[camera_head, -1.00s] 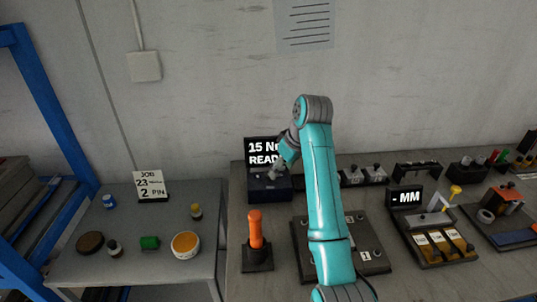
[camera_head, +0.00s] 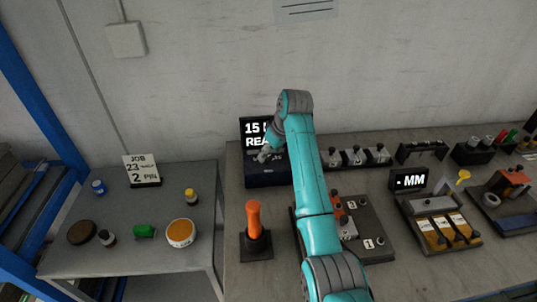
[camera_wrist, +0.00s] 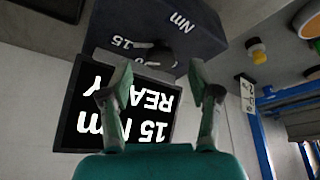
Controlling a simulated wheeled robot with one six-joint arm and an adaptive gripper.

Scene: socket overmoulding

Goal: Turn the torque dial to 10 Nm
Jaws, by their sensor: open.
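The torque unit is a dark box (camera_head: 262,176) with a display (camera_head: 254,133) behind it, partly hidden by my arm. In the wrist view the display (camera_wrist: 118,108) appears upside down and reads "15 Nm READY". The box front (camera_wrist: 205,32) carries the markings "Nm" and "15". A dark round dial (camera_wrist: 160,55) sits on it, with a pale mark beside it toward the 15. My gripper (camera_wrist: 159,72) is open, its two fingers apart on either side of the dial in the picture. I cannot tell whether they touch it. In the head view my gripper (camera_head: 267,154) is in front of the display.
An orange-handled tool (camera_head: 254,219) stands in a holder in front of the box. A fixture plate (camera_head: 372,219) lies right of my arm. A gauge block with a display (camera_head: 409,181) is further right. A side table (camera_head: 115,256) holds small containers and a job card (camera_head: 141,169).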

